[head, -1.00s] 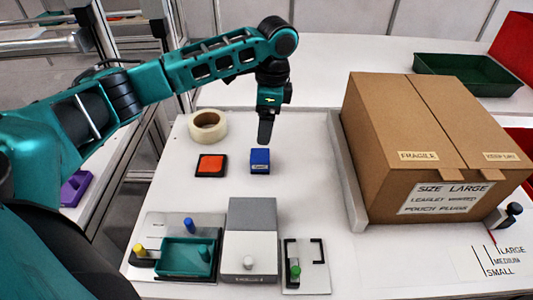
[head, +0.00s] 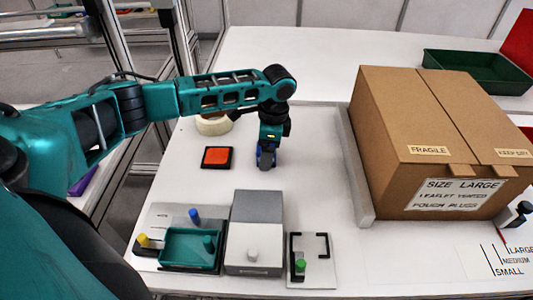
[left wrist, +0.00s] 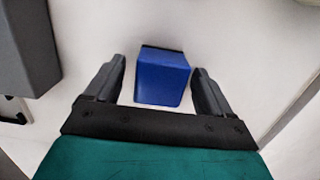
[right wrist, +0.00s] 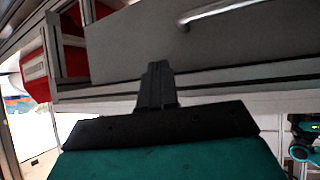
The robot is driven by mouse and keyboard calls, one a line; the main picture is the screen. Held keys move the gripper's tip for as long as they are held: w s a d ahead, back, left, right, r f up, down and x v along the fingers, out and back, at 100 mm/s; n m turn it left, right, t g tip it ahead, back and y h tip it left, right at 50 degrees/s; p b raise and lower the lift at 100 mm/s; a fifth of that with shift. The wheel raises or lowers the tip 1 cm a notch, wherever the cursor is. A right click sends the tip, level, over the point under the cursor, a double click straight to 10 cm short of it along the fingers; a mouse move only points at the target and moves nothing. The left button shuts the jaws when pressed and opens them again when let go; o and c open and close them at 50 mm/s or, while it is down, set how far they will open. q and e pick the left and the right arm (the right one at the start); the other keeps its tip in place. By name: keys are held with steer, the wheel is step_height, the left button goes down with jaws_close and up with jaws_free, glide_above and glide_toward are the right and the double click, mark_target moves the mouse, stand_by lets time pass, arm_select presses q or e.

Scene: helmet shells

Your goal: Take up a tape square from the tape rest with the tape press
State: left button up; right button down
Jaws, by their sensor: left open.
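A blue block (head: 260,158), which looks like the tape press, stands on the white table and is mostly hidden behind my left gripper (head: 267,165) in the head view. In the left wrist view the blue block (left wrist: 162,78) sits between the two open fingers, with a gap on each side. A flat orange square on a black base (head: 217,157), which looks like the tape rest, lies just left of it. I cannot tell separate tape squares on it. My right gripper (right wrist: 157,80) shows only in the right wrist view, with its fingers together and nothing seen between them.
A tape roll (head: 214,124) lies behind, partly hidden by my arm. A grey box with a knob (head: 257,215), a teal tray (head: 190,248) and a plate with a green peg (head: 312,262) stand in front. A large carton (head: 430,140) stands right. Table between is clear.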

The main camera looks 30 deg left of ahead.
arm_select(q)
steer(key=c, duration=1.1)
step_height(320, 180, up, 20)
steer(key=shift+r+p, duration=0.1)
steer(key=shift+p, duration=1)
steer(key=shift+c, duration=0.2)
